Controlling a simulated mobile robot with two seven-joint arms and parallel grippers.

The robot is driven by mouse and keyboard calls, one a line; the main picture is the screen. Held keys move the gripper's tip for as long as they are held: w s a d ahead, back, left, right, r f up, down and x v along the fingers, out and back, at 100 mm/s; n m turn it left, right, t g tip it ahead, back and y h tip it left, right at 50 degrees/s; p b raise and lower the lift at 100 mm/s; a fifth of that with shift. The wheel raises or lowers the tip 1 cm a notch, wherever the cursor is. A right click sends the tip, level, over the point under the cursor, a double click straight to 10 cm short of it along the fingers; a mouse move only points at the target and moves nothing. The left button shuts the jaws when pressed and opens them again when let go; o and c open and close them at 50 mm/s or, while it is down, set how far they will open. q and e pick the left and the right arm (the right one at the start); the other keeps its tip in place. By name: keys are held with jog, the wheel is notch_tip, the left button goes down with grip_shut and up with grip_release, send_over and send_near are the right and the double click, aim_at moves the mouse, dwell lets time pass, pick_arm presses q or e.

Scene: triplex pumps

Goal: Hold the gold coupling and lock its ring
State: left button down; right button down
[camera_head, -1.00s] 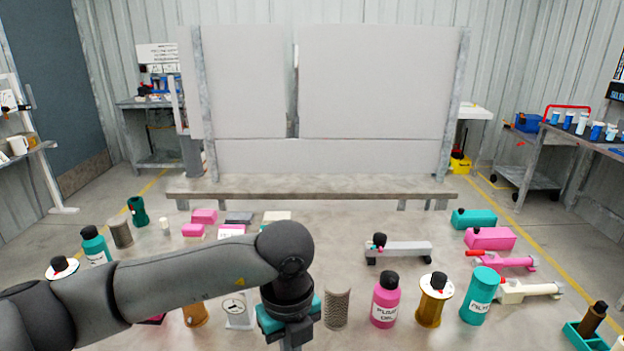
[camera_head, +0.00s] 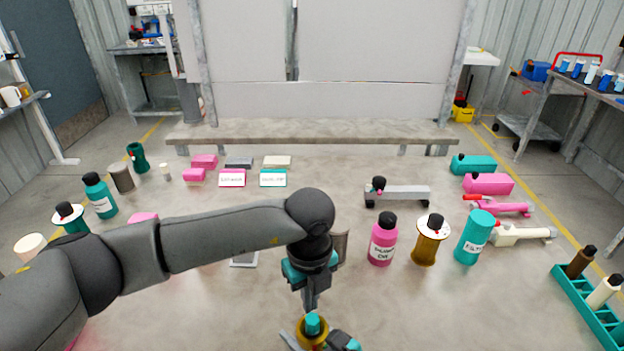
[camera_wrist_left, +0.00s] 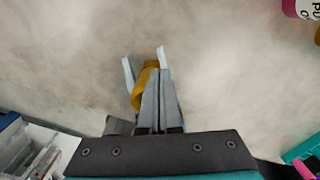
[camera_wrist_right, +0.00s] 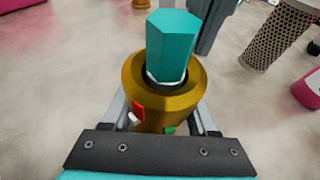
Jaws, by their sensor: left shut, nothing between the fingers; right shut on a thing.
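The gold coupling (camera_wrist_right: 140,72) has a teal six-sided piece (camera_wrist_right: 172,45) standing out of its top. A red and white mark and a green mark show on its near side. My right gripper (camera_wrist_right: 163,112) is shut around the coupling, one finger on each side. In the head view the coupling (camera_head: 312,330) is at the bottom edge, partly cut off. My left gripper (camera_head: 310,300) is shut and empty, fingers pointing down, just behind the coupling. In the left wrist view its fingers (camera_wrist_left: 160,85) partly hide the coupling (camera_wrist_left: 138,92); I cannot tell whether they touch.
A pink bottle (camera_head: 382,240), a gold part with a white disc (camera_head: 427,245) and a teal bottle (camera_head: 474,238) stand to the right. A perforated cylinder (camera_wrist_right: 278,35) stands beyond the coupling. A teal crate (camera_head: 590,310) is at the right edge.

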pick_arm(q)
jog(key=shift+s+f, duration=0.1)
jog(key=shift+s, duration=0.35)
dwell(0.8)
jog(key=shift+a, duration=0.1)
jog(key=shift+s+a, duration=0.6)
jog(key=shift+a, duration=0.3)
jog(key=shift+s+a+f, duration=0.1)
jog(key=shift+s+a, duration=0.1)
jog(key=shift+s, duration=0.15)
jog(key=shift+a, duration=0.1)
notch_tip(320, 180, up, 6)
jog(key=w, duration=0.1)
jog(key=shift+a, duration=0.3)
dwell(0.6)
